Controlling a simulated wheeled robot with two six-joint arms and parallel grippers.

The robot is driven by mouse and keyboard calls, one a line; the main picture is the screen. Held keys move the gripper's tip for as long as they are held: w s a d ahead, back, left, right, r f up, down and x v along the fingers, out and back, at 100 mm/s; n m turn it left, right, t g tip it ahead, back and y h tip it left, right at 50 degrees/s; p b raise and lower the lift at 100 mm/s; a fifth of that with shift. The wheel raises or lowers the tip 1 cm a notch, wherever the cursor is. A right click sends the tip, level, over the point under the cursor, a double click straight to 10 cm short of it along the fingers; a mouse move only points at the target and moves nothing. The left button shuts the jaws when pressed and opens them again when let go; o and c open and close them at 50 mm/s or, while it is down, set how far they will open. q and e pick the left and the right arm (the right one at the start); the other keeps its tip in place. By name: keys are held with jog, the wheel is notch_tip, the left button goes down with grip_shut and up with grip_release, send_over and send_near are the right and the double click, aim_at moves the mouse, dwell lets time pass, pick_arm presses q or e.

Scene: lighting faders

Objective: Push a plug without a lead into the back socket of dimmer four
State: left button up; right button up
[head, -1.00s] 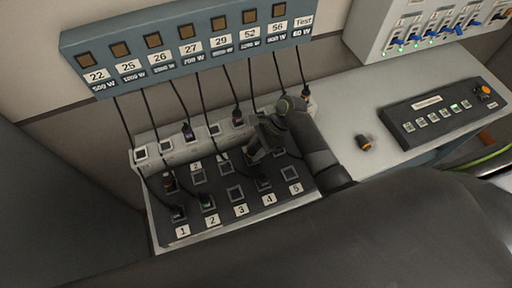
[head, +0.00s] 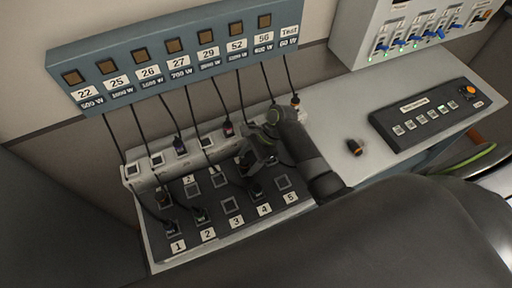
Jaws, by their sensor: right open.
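A short plug without a lead (head: 354,147), dark with an orange end, lies on the pale bench right of the dimmer board. The dark dimmer board (head: 212,234) has two rows of square sockets numbered 1 to 5. Dimmer four's label (head: 264,210) is visible; a leaded plug (head: 255,188) sits in its front socket. Its back socket is hidden by my right gripper (head: 250,162), which is open over the board's back row. I cannot tell whether anything is between its fingers. My left gripper is not in view.
Black leads hang from the blue labelled panel (head: 165,62) to the board and the pale strip behind it. The Test plug (head: 295,101) stands behind my arm. A black button box (head: 428,113) and a white switch cabinet (head: 350,32) are at right. Bench around the loose plug is clear.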

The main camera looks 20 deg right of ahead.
jog(key=b+v, duration=0.2)
jog(key=v, duration=1.5)
jog(key=s+d+f+n+t+h, duration=0.1)
jog(key=s+f+n+t+h, duration=0.15)
jog(key=s+f+n, duration=0.7)
jog(key=s+d+r+n+t+h, duration=0.1)
jog(key=s+d+r+n+h, duration=0.2)
jog(key=s, duration=0.4)
jog(key=s+d+n+t+h, duration=0.1)
jog(key=s+d+n+h, duration=0.15)
jog(key=s+n, duration=0.35)
notch_tip(320, 180, down, 30)
jog(key=s+d+m+g+b, duration=0.1)
jog(key=m+g+b, duration=0.1)
jog(key=b, duration=0.4)
jog(key=s+f+b, duration=0.2)
jog(key=s+f, duration=0.5)
jog(key=f, duration=0.4)
jog(key=s+a+f+g+b, duration=0.1)
jog(key=s+f+b, duration=0.2)
jog(key=s+f, duration=0.5)
notch_tip(320, 180, down, 3)
jog(key=shift+r, duration=0.1)
jog(key=shift+s+a+n, duration=0.1)
jog(key=shift+n, duration=0.15)
